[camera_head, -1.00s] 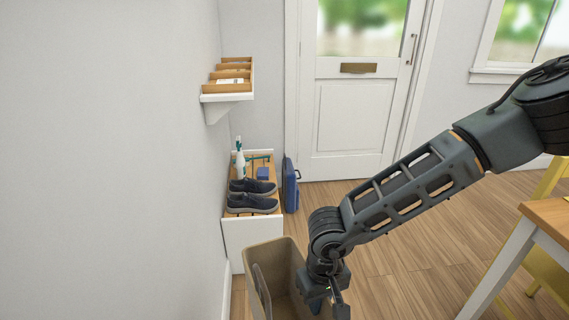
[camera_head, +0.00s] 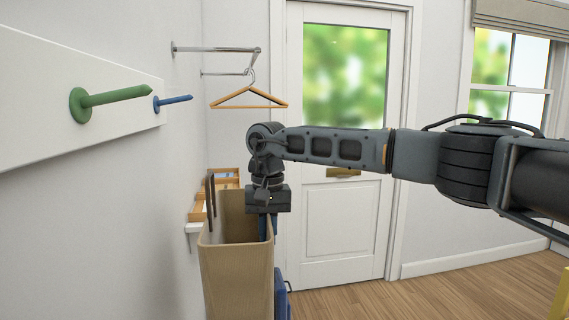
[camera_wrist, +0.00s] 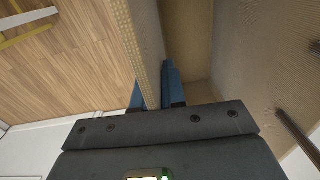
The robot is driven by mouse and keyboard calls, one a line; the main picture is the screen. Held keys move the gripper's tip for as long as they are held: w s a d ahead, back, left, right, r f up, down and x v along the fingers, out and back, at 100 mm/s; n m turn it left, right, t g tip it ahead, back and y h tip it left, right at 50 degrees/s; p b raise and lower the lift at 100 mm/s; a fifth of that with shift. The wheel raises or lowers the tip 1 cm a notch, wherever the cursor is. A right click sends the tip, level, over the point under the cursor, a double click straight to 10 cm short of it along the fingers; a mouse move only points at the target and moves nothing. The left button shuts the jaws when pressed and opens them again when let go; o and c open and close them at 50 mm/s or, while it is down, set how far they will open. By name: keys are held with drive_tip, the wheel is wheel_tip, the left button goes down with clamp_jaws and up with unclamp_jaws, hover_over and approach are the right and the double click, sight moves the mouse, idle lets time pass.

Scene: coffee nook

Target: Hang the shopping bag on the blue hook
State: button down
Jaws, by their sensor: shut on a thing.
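The tan shopping bag (camera_head: 236,275) hangs upright from my gripper (camera_head: 266,226) in the head view, below and to the right of the hooks. My gripper is shut on the bag's right wall near the rim. In the wrist view the blue fingers (camera_wrist: 155,90) pinch the bag's wall (camera_wrist: 147,45), one on each side. A dark handle (camera_head: 211,196) stands up at the bag's left side, and it also shows in the wrist view (camera_wrist: 297,135). The blue hook (camera_head: 175,101) sticks out from the white wall board, beyond the green hook (camera_head: 112,97). The bag is apart from both hooks.
A wooden hanger (camera_head: 249,98) hangs from a metal rail on the left wall, above my gripper. Behind the bag is a small shelf with a wooden tray (camera_head: 229,178). A white door (camera_head: 342,215) stands at the back.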

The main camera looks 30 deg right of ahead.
drive_tip(key=d+r+m+p, duration=0.1)
drive_tip(key=d+r+p, duration=0.1)
drive_tip(key=r, duration=0.7)
drive_tip(key=d+r+m+p, duration=0.1)
drive_tip(key=d+r+p, duration=0.1)
drive_tip(key=r, duration=0.8)
drive_tip(key=w+a+f, duration=0.1)
drive_tip(key=w+a, duration=0.1)
drive_tip(key=a, duration=0.3)
drive_tip(key=w+a+f, duration=0.1)
drive_tip(key=a, duration=0.5)
drive_tip(key=shift+w+f, duration=0.25)
drive_tip(key=shift+w, duration=0.15)
drive_tip(key=c, duration=1.1)
unclamp_jaws()
